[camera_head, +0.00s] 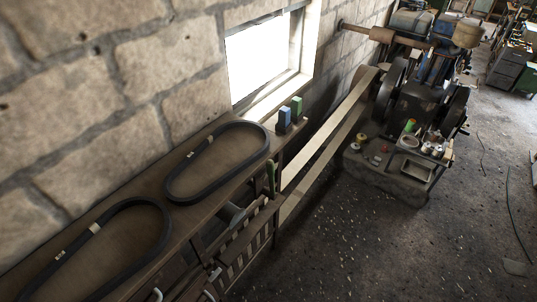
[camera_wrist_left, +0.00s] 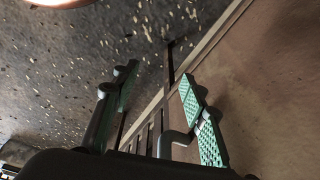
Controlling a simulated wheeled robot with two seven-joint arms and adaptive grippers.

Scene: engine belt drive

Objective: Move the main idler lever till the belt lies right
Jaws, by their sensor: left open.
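In the head view, a wide flat tan belt (camera_head: 325,140) runs in two strands from the engine's wheel down to the near lower left, behind the bench. A small upright green-gripped handle (camera_head: 271,178) stands at the bench's front edge; I cannot tell for sure whether it is the main idler lever. The belt's near end is hidden. My left gripper (camera_wrist_left: 155,78) shows only in the left wrist view, its two green-padded fingers apart. A thin dark bar (camera_wrist_left: 170,62) shows beyond the gap between them; no contact is visible. My right gripper is in neither view.
A long bench (camera_head: 150,185) along the stone wall carries two black belt loops (camera_head: 217,160), a blue block (camera_head: 284,119) and a green block (camera_head: 296,108). The engine (camera_head: 415,100) stands at the back right. The floor (camera_head: 400,250) at the front right is mostly clear.

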